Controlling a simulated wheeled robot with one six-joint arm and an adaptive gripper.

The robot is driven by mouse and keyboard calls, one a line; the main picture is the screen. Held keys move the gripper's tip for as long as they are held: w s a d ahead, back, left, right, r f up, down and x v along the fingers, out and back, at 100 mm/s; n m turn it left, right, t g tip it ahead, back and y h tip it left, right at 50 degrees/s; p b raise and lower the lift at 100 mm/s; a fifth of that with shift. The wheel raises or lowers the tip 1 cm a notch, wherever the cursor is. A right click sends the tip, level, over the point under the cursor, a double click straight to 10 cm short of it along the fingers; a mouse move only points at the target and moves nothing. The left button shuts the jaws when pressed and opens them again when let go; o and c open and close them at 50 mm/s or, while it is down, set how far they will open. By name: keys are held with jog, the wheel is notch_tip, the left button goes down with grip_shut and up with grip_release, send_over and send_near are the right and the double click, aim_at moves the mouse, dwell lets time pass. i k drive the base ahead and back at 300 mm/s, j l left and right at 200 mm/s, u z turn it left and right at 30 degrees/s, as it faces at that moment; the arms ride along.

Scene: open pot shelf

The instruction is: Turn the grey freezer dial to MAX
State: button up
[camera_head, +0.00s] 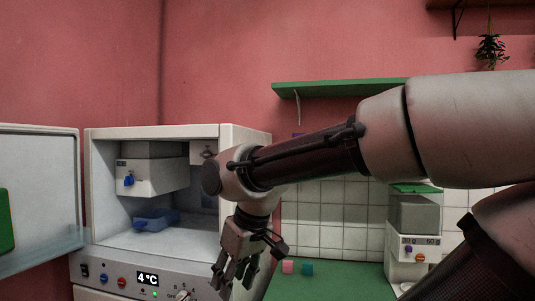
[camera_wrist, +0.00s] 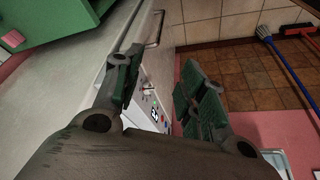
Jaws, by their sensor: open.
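The white appliance (camera_head: 200,262) stands open at the lower left of the head view, with a control panel along its front. A pale grey dial (camera_head: 183,296) sits on the panel's right part, cut by the picture's lower edge. Its MAX mark and setting are too small to read. My gripper (camera_head: 231,280) hangs fingers-down in front of the panel's right end, just right of the dial. In the wrist view my gripper (camera_wrist: 160,85) is open, and a small pale knob (camera_wrist: 148,89) shows between the fingers. I see no contact with it.
The panel also bears a 4 °C display (camera_head: 148,279), a blue knob (camera_head: 104,279) and a red knob (camera_head: 121,281). The open door (camera_head: 40,190) stands left. A green counter (camera_head: 335,285) with small pink and teal cubes lies right. A dispenser (camera_head: 414,245) stands farther right.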

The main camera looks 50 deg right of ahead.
aim_at(206, 155)
jog(key=z, duration=0.65)
